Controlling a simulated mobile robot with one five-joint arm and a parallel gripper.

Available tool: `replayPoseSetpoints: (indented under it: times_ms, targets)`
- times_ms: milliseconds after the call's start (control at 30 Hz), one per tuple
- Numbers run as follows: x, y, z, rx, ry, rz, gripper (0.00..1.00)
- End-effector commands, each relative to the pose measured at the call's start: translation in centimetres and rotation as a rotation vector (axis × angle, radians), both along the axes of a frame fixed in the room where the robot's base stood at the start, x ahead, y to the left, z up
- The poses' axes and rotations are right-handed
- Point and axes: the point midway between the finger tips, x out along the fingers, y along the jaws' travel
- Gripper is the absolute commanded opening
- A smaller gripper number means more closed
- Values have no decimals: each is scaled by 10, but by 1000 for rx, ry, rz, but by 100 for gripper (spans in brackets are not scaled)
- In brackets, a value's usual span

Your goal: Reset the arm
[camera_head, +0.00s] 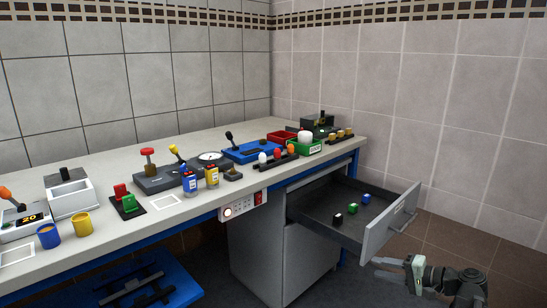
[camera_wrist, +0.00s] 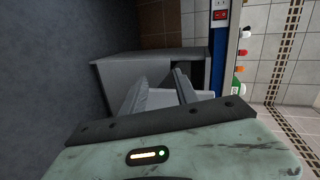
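My gripper (camera_head: 377,267) is at the lower right in the head view, just in front of the pulled-out drawer (camera_head: 402,222) and low beside its front panel. Its two fingers point left and look apart, with nothing seen between them. My arm behind it is folded low at the right edge.
Bottles, a green crate (camera_head: 305,147), a red button and a blue device (camera_head: 250,151) stand on the bench. Floor (camera_head: 440,240) is free right of the drawer.

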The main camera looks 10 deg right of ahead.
Motion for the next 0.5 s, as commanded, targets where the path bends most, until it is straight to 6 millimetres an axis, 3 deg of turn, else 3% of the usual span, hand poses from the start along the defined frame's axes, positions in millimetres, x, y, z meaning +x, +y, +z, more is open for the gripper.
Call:
replayPoseSetpoints:
  times_ms: [33,200,300,400,500]
  targets:
    - [14,46,-9,-28,28,82,36]
    - [31,187,-53,-194,155,350,36]
    - [23,249,-80,-320,226,482,36]
    - [10,292,-103,-448,285,584,36]
    - [-5,321,-123,-584,339,666,36]
